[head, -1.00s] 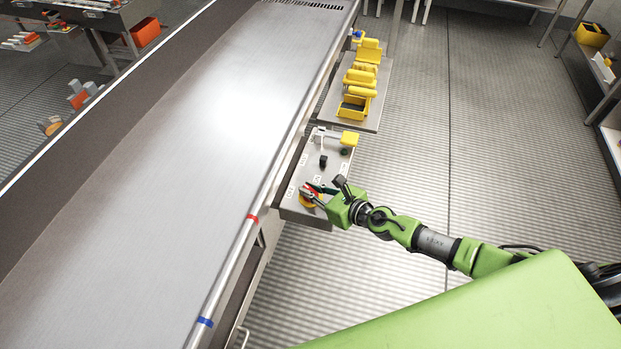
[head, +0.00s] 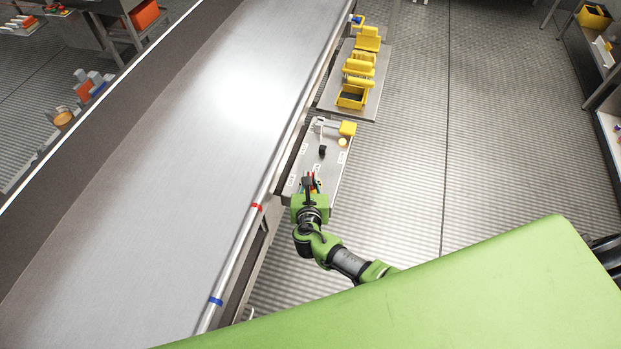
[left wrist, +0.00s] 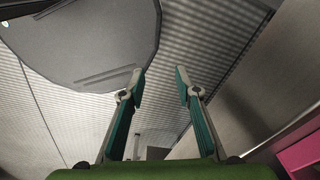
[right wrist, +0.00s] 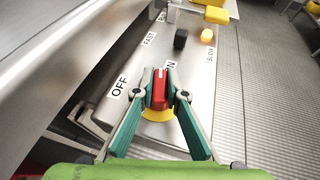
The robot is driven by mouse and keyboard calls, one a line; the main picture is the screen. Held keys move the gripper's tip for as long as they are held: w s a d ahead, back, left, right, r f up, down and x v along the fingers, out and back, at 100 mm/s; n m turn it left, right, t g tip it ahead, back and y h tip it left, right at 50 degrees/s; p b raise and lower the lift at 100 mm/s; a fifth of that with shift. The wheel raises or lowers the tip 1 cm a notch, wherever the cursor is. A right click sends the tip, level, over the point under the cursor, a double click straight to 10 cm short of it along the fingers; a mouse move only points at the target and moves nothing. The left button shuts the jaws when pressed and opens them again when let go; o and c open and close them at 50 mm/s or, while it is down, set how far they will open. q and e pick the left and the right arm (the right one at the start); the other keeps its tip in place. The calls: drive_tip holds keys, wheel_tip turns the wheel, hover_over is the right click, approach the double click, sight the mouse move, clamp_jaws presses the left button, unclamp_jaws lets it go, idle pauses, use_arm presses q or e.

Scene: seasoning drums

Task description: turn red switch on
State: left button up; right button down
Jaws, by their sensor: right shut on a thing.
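The red switch (right wrist: 159,88) is a red knob on a yellow round base (right wrist: 157,114), set on a grey control panel (right wrist: 110,106) with OFF and ON labels. In the right wrist view my right gripper (right wrist: 160,82) has its fingertips on both sides of the knob, shut on it. The knob points toward the far side, between the labels; the ON label is partly hidden by a finger. In the head view the right gripper (head: 310,178) covers most of the switch. My left gripper (left wrist: 160,80) is open and empty in the left wrist view.
A black knob (right wrist: 180,38) and a yellow button (right wrist: 206,35) sit farther along the panel, near FAST and SLOW labels. The long conveyor (head: 190,130) runs left of the panel. Open floor (head: 490,150) lies to the right.

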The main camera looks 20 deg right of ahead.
drive_tip(key=shift+m+g+h+b, duration=0.8)
drive_tip(key=shift+m+h+b, duration=0.15)
drive_tip(key=shift+m+h, duration=0.65)
drive_tip(key=c, duration=2)
unclamp_jaws()
drive_tip(key=shift+w, duration=0.1)
drive_tip(key=shift+c, duration=0.2)
drive_tip(key=v, duration=1.2)
